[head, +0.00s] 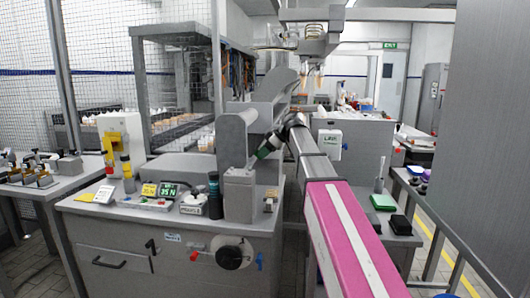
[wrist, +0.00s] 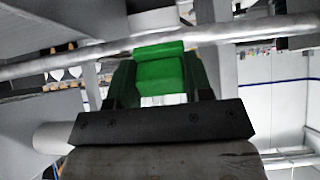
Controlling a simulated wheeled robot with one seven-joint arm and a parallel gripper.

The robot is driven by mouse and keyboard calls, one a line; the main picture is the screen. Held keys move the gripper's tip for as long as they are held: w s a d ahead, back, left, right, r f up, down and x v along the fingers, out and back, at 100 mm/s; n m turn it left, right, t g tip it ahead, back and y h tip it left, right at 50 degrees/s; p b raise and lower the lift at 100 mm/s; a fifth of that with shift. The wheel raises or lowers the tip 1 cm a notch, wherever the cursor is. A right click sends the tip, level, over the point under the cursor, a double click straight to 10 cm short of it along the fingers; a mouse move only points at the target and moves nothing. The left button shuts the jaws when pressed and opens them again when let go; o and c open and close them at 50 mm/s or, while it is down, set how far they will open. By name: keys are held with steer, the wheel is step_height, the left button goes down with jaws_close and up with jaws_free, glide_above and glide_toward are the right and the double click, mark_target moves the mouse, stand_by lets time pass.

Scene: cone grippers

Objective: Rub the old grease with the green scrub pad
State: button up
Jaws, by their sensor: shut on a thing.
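My gripper (wrist: 160,72) is shut on a bright green block-like pad, the green scrub pad (wrist: 159,66), which sits between its two dark fingers in the wrist view. In the head view, my gripper (head: 264,150) is at the grey machine (head: 238,135) on the workbench, and a bit of dark green shows at its end. I cannot tell whether the pad touches the machine. I cannot make out the old grease in either view.
The workbench (head: 140,210) carries a green-lit display (head: 169,190), dark cylinders (head: 214,195) and small parts. A side table on the right holds another flat green item (head: 383,202) and black blocks (head: 400,224). A grey bar (wrist: 60,62) crosses the wrist view close by.

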steer(key=shift+x, duration=0.95)
stand_by(0.6)
steer(key=shift+w+d, duration=0.3)
steer(key=shift+w, duration=1.35)
steer(key=shift+w+d, duration=0.35)
steer(key=shift+w, duration=1.3)
steer(key=shift+w+d, duration=0.3)
steer(key=shift+w, duration=1.3)
steer(key=shift+f, duration=0.1)
steer(key=shift+s+a, duration=0.1)
steer(key=shift+s, duration=0.05)
